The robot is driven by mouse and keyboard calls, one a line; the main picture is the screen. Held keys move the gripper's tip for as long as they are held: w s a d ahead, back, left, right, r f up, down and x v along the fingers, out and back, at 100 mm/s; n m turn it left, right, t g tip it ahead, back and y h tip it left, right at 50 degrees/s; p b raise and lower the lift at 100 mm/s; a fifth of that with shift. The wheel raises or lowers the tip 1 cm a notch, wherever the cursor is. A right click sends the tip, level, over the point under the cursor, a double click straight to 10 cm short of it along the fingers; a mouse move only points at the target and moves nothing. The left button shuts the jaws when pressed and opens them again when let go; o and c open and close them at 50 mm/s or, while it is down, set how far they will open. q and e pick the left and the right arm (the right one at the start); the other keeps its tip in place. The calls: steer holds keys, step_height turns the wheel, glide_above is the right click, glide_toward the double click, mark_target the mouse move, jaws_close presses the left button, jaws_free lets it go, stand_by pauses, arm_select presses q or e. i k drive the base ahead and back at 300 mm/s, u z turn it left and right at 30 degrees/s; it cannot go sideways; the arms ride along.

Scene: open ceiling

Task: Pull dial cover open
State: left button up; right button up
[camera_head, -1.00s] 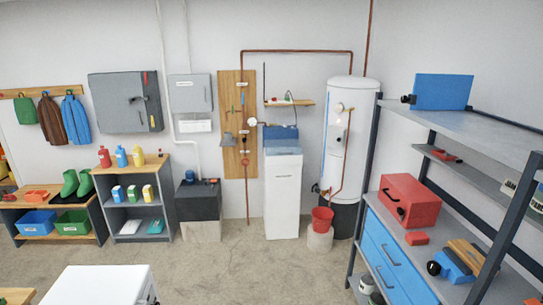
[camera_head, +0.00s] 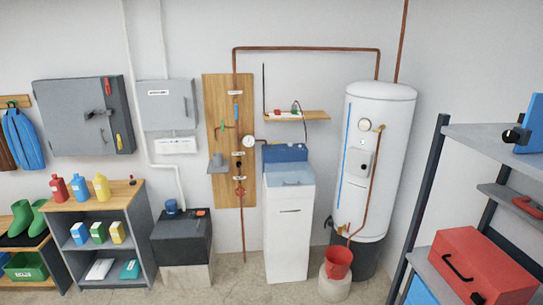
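No part is clearly readable as the dial cover. The likeliest is a small grey plate with a dark round spot (camera_head: 362,166) on the front of the white water heater (camera_head: 376,210); I cannot tell whether it is open or shut. Neither of my grippers is in view.
A white cabinet with a blue-backed basin (camera_head: 289,230) stands left of the heater. A red bucket (camera_head: 338,262) on a round block stands in front of the heater. A shelving rack with a red toolbox (camera_head: 480,268) is at the right. Little floor shows.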

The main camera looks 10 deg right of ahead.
mark_target(357, 164)
steer(key=i, duration=3.95)
steer(key=z, duration=1.35)
